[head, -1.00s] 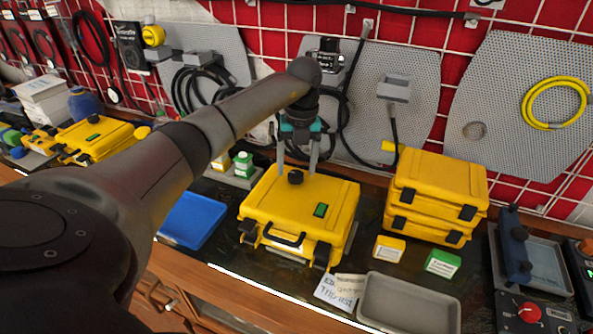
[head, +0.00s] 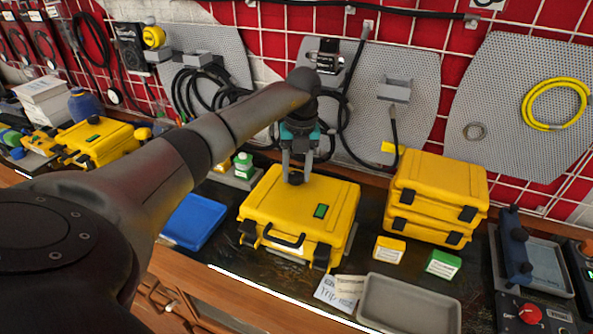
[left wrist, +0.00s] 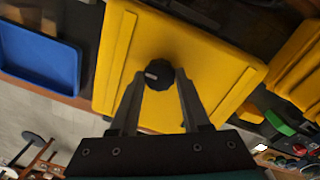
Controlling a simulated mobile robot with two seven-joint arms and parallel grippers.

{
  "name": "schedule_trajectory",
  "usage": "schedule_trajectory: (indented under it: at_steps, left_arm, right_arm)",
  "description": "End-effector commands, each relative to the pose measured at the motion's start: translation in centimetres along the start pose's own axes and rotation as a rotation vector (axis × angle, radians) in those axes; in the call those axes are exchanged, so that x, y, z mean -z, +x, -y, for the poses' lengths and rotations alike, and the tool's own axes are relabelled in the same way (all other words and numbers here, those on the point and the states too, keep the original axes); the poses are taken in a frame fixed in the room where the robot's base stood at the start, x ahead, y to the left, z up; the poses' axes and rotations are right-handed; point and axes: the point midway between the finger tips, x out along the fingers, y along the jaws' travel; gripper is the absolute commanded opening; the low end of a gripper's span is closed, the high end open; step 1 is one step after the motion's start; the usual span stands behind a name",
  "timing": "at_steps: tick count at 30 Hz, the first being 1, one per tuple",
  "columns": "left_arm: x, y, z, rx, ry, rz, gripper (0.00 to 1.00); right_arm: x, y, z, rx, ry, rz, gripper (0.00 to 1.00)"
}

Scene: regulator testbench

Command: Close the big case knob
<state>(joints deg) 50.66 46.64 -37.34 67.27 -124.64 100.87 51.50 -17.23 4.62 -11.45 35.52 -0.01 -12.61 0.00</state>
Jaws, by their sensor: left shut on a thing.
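The big yellow case (head: 272,206) lies flat and closed on the bench in the middle of the head view. Its black round knob (head: 295,179) sits on the lid towards the back. In the left wrist view the knob (left wrist: 154,73) shows a short pale mark on its face. My left gripper (head: 297,172) reaches down over the lid and is shut on the knob, one finger on each side. The fingers partly hide the knob in the head view. My right gripper is not in view.
Two stacked yellow cases (head: 436,193) stand to the right. A blue tray (head: 193,220) lies to the left and a grey tray (head: 408,302) at front right. Small yellow (head: 389,249) and green (head: 442,263) boxes sit between.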

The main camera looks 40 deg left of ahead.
Motion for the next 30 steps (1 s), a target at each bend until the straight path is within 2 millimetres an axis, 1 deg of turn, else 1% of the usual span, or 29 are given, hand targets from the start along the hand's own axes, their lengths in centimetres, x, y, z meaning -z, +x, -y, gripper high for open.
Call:
schedule_trajectory:
  at_steps: [1,5,12,17,23,30]
  left_arm:
    - [0.0,0.0,0.0,0.0,0.0,0.0,0.15]
    - [0.0,0.0,0.0,0.0,0.0,0.0,0.0]
    - [0.0,-0.1,0.0,0.0,0.005,0.001,0.0]
    - [-0.1,-0.1,-0.1,0.0,0.042,0.003,0.0]
    - [-0.1,-0.1,-0.1,0.004,0.153,0.008,0.0]
    - [-0.1,-0.2,-0.2,0.013,0.364,0.018,0.0]
  right_arm:
    - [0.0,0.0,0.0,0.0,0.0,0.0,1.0]
    - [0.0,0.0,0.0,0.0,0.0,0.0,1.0]
    - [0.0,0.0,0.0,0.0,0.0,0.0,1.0]
    - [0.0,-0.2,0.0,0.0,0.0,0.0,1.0]
    - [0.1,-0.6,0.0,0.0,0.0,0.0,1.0]
    - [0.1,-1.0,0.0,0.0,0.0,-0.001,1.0]
